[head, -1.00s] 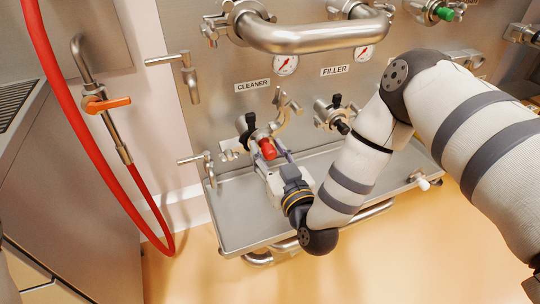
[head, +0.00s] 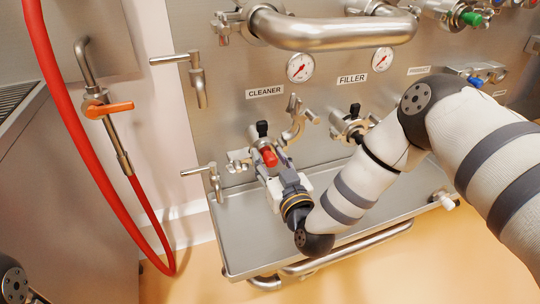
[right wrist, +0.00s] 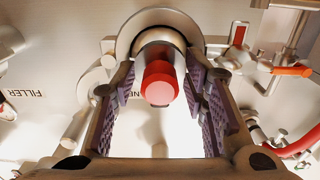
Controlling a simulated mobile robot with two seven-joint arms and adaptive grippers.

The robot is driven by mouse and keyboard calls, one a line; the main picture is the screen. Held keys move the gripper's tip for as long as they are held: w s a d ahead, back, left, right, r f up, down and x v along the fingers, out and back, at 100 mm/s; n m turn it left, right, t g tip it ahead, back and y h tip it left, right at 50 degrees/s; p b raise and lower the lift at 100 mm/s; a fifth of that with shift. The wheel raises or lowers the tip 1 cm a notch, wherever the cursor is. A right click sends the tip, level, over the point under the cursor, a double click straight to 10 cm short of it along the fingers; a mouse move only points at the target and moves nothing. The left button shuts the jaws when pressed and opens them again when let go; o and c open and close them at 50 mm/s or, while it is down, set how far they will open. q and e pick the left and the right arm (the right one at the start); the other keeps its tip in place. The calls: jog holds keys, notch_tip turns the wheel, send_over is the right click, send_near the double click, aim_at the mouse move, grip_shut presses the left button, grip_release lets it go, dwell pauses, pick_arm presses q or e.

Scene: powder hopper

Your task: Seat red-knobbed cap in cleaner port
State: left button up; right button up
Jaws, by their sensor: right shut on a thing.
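The red-knobbed cap (head: 269,158) is at the cleaner port (head: 257,134), under the CLEANER label (head: 264,92). In the right wrist view the red knob (right wrist: 160,84) points towards the camera, with a round metal disc (right wrist: 158,28) behind it. My right gripper (head: 272,168) is shut on the cap. In the right wrist view its purple-padded fingers (right wrist: 165,90) flank the cap. Whether the cap sits flush in the port is hidden. A metal clamp arm (head: 298,118) stands out to the right of the port. My left gripper is not in view.
A steel tray (head: 240,240) lies below the ports. The filler port (head: 350,125) stands to the right, close to my right arm. A red hose (head: 75,130) and an orange-handled valve (head: 108,108) are at the left. A thick pipe (head: 330,30) runs above.

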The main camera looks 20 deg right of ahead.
jog(key=shift+f, duration=0.65)
dwell(0.5)
jog(key=o, duration=1.4)
jog(key=shift+c, duration=0.2)
jog(key=shift+s, duration=0.15)
jog(key=s, duration=1.1)
jog(key=shift+s+d, duration=0.25)
jog(key=shift+s, duration=0.15)
